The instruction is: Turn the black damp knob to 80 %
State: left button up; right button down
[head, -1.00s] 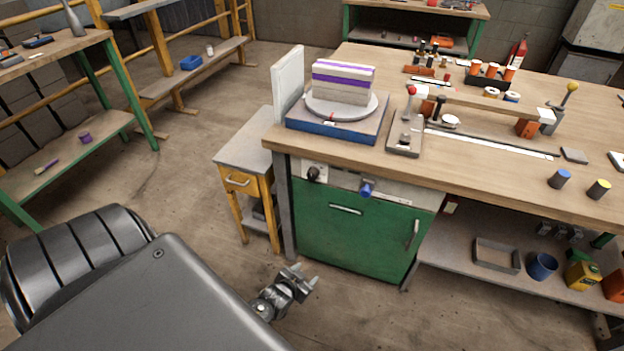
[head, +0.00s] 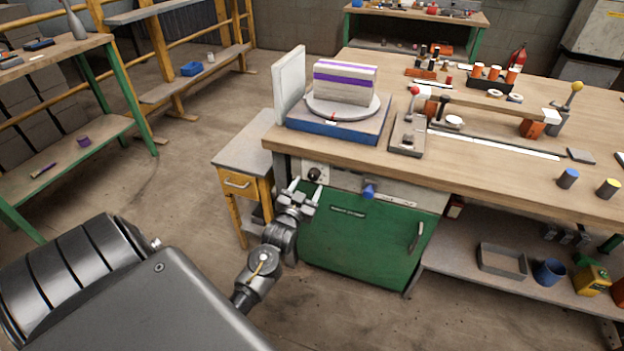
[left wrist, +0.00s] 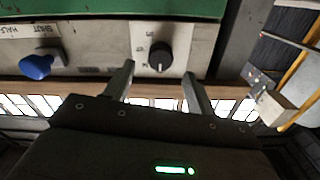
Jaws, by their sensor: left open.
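The black damp knob (head: 314,174) sits on the pale panel at the left front of the workbench. It also shows in the left wrist view (left wrist: 159,56), upside down, with small scale marks too small to read. My left gripper (head: 303,189) is open, its fingers pointing up toward the panel just below the knob. In the left wrist view its fingertips (left wrist: 157,72) lie to either side of the knob's near edge, with nothing between them. I cannot tell how deep they reach. My right gripper is not in view.
A blue knob (head: 369,190) sits on the same panel, right of the black one. Below is a green cabinet door (head: 350,240). A small side table (head: 240,160) with a yellow drawer stands close left. A turntable (head: 340,105) with a layered block is on the bench above.

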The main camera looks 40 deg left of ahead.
aim_at(312, 177)
pick_arm(q)
jog(key=x, duration=0.4)
jog(key=shift+w+a, duration=0.15)
jog(key=shift+w, duration=0.2)
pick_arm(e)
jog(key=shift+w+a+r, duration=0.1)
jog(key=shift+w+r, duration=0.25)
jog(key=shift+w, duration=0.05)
pick_arm(q)
jog(key=c, duration=1)
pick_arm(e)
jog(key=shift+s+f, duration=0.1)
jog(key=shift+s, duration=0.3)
